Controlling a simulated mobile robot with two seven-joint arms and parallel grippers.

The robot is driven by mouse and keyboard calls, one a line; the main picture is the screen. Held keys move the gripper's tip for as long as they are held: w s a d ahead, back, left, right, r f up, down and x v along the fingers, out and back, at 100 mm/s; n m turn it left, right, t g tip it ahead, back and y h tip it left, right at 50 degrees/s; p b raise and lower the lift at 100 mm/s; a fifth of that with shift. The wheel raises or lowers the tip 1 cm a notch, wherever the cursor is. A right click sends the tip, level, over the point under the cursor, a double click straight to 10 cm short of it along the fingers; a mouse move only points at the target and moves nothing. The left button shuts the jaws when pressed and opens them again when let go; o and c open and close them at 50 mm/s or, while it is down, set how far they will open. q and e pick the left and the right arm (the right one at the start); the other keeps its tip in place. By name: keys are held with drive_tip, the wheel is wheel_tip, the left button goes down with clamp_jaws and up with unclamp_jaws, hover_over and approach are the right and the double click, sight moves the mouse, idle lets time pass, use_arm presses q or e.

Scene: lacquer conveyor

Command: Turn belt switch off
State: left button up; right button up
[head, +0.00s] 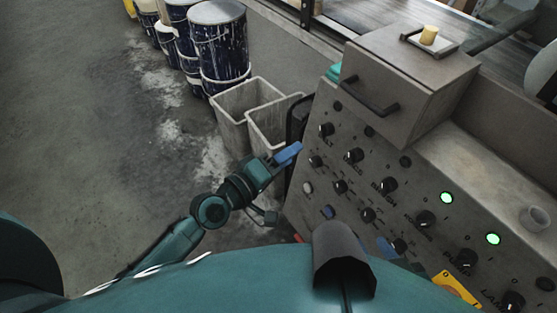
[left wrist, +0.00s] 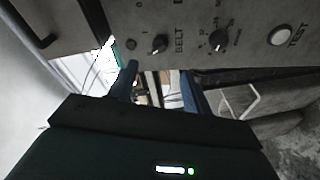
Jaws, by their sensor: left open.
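The belt switch is a black rotary knob (head: 326,129) with a pale pointer mark, at the upper left of the sloped grey control panel (head: 290,208). In the left wrist view the belt knob (left wrist: 160,43) sits beside the printed word BELT. My left gripper (head: 287,155) is at the panel's left edge, close to the knob but apart from it. In the left wrist view my left gripper (left wrist: 160,85) has its two dark blue fingers apart, with nothing between them. My right gripper (head: 357,229) appears as a dark body with blue parts over the lower panel; its jaws are unclear.
More knobs (head: 388,185), a white TEST button (left wrist: 281,35) and lit green lamps (head: 446,197) cover the panel. A grey box with a handle (head: 370,97) juts out above the belt knob. Bins (head: 243,97) and paint drums (head: 219,40) stand on the floor behind.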

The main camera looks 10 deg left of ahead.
use_arm(q)
drive_tip(key=shift+v, duration=1.15)
